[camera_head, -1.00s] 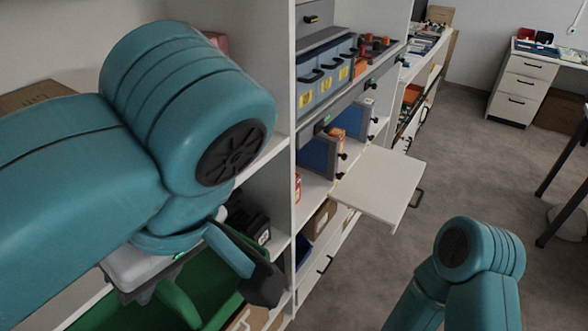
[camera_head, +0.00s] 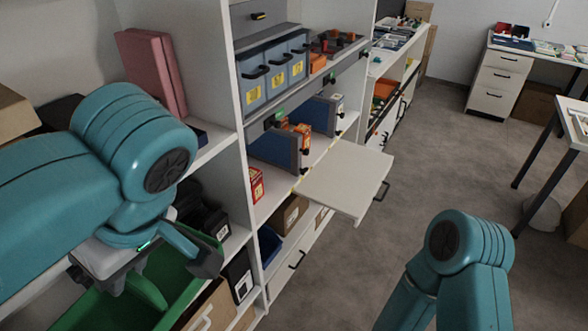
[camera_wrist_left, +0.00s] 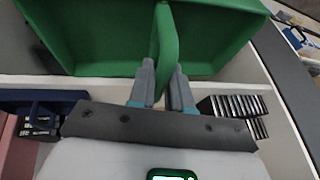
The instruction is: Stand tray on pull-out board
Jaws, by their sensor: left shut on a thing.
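The green tray (camera_head: 172,283) hangs below my left wrist at the lower left of the head view. The wrist view shows its green body (camera_wrist_left: 100,35) and its upright handle. My left gripper (camera_wrist_left: 166,85) is shut on the handle. In the head view the gripper (camera_head: 150,275) is partly hidden by my own arm. The pull-out board (camera_head: 343,180) is a pale flat panel sticking out of the shelf unit at the centre, with a dark handle at its right edge. Its top is bare. My right arm shows at the lower right, but its gripper is out of frame.
Blue bins (camera_head: 272,73) with yellow labels stand on the shelf above the board. Blue panels, small boxes (camera_head: 257,184) and cartons (camera_head: 290,214) fill nearby shelves. A white upright (camera_head: 240,110) stands between tray and board. The floor (camera_head: 420,140) right of the board is clear.

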